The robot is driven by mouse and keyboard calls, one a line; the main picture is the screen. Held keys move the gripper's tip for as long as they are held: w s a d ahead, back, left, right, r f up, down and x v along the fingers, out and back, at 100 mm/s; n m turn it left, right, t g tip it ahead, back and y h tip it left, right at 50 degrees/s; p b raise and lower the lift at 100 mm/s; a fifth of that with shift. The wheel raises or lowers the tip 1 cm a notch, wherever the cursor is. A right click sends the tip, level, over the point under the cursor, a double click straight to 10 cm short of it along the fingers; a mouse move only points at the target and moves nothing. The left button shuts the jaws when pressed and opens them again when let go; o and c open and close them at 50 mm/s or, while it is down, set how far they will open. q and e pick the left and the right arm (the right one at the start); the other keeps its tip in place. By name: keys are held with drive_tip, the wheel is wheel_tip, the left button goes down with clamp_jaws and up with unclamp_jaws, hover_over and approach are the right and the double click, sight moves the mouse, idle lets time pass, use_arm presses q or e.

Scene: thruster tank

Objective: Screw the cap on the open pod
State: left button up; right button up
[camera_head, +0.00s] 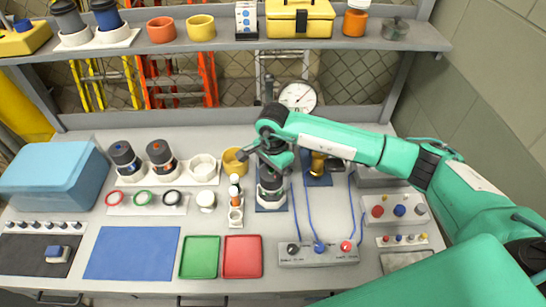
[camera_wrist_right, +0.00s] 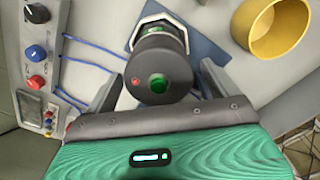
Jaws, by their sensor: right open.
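A dark cylindrical pod (camera_head: 270,190) stands upright on a blue pad, right of the table's middle. In the right wrist view its dark round top (camera_wrist_right: 150,65) shows a green centre and a red dot. I cannot tell whether that top is a separate cap. My right gripper (camera_head: 263,157) is open above the pod, and in the wrist view its fingers (camera_wrist_right: 160,82) stand on either side of it, with gaps visible. The arm hides part of the pod in the head view. My left gripper is not in view.
Two capped pods (camera_head: 125,158) stand left, beside an empty white holder (camera_head: 203,167). A yellow cup (camera_head: 234,162) is close left of the gripper. Coloured rings (camera_head: 143,198) and a white round piece (camera_head: 206,200) lie in front. A cabled control box (camera_head: 318,251) is nearer.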

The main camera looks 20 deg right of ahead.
drive_tip(key=shift+f, duration=0.5)
drive_tip(key=c, duration=1.1)
drive_tip(key=shift+o, duration=1.4)
drive_tip(key=shift+c, duration=1)
